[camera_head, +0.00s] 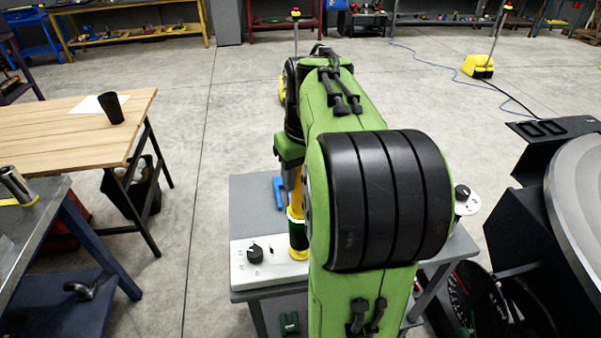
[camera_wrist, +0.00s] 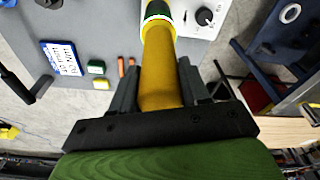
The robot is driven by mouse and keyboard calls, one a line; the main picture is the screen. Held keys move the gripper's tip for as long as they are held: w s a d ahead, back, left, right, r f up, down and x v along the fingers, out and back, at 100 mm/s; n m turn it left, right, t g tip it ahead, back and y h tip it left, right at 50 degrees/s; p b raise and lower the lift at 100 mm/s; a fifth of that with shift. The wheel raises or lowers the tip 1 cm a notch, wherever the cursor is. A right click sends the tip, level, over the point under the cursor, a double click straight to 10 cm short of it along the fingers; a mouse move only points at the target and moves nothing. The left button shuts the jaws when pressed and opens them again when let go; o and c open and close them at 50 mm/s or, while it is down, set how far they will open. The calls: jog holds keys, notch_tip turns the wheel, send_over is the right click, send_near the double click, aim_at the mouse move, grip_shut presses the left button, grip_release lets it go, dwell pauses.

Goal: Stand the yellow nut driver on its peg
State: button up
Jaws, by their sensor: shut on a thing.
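The yellow nut driver (camera_wrist: 160,70) runs between the fingers of my gripper (camera_wrist: 158,78), which is shut on it. It points away from the wrist camera. In the head view the driver (camera_head: 296,198) is a narrow yellow-orange strip beside my arm. Below it, in line, are a pale ring, a dark green band (camera_head: 297,233) and a yellow foot (camera_head: 299,253) at the white control box. I cannot tell whether these belong to the driver or to a separate holder. My arm hides the fingers in the head view, and no bare peg is clearly seen.
The white control box (camera_head: 266,270) with a black knob (camera_head: 255,253) sits on a grey table (camera_head: 245,200). A blue-framed card (camera_wrist: 62,58), a green block (camera_wrist: 97,67) and a yellow block (camera_wrist: 102,84) lie nearby. A large dark machine (camera_head: 530,190) stands at right.

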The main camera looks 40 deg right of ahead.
jog(key=shift+f+b, duration=1.2)
jog(key=shift+f, duration=0.35)
jog(key=o, duration=1.7)
jog(key=r+p, duration=0.4)
jog(key=r, duration=0.1)
jog(key=r+p, duration=0.2)
jog(key=p, duration=0.1)
jog(key=shift+s+r, duration=0.15)
jog(key=shift+s, duration=0.1)
